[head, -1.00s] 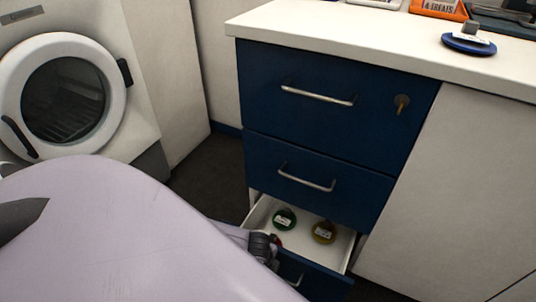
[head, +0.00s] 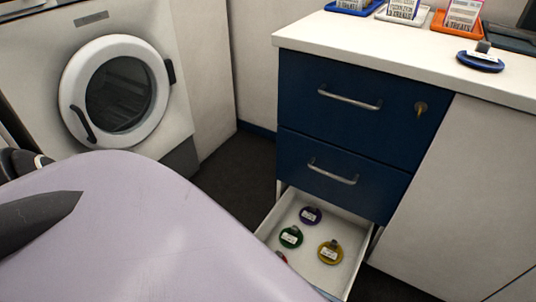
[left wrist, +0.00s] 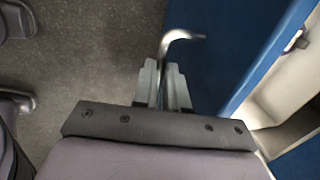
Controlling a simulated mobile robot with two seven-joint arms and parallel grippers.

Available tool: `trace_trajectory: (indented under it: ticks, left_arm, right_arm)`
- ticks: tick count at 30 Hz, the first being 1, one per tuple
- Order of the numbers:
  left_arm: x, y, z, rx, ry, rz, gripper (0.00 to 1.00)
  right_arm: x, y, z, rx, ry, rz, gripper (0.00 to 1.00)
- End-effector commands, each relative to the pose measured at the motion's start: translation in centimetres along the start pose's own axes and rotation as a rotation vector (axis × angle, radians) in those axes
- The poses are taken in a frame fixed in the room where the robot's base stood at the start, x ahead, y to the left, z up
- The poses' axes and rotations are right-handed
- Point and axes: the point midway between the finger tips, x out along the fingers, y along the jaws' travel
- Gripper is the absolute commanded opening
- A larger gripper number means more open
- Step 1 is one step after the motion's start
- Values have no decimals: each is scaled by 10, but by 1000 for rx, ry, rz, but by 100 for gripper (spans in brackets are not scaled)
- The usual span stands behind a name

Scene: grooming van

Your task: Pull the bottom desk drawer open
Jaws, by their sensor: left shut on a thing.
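The bottom desk drawer (head: 345,205) stands pulled out in the head view, its white inside showing below two shut blue drawers. Its front and handle are hidden there behind my pale arm. In the left wrist view, my left gripper (left wrist: 166,78) is shut on the metal handle (left wrist: 182,36) in front of the drawer's blue front (left wrist: 220,45). Part of the white drawer inside (left wrist: 278,78) shows beyond that front. My right gripper is not in view.
Round tags lie in the drawer: purple (head: 311,215), green (head: 291,236), yellow (head: 330,252) and a partly hidden red one (head: 281,256). A washer-like machine (head: 118,85) stands at the left. Dark floor (head: 235,175) lies between it and the desk (head: 400,55).

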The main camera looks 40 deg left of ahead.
Motion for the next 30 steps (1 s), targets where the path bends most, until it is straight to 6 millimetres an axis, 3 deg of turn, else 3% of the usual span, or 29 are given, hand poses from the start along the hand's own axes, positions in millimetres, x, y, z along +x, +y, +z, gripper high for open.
trace_trajectory:
  ticks: [13, 14, 15, 16, 25, 30]
  left_arm:
    - [0, 1, 1, 0, -2, 1, 0]
    - [0, 1, 1, 0, -2, 1, 22]
    - [0, 1, 1, 0, -2, 1, 35]
    - [0, 1, 1, 0, -2, 1, 38]
    - [-2, 0, 0, 0, -1, 0, 38]
    - [-22, -1, 1, 1, 0, -1, 38]
  right_arm:
    - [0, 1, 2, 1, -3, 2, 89]
    - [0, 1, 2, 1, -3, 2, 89]
    - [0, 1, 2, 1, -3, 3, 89]
    - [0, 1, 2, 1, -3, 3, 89]
    - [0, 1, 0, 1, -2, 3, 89]
    - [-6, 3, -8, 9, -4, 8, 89]
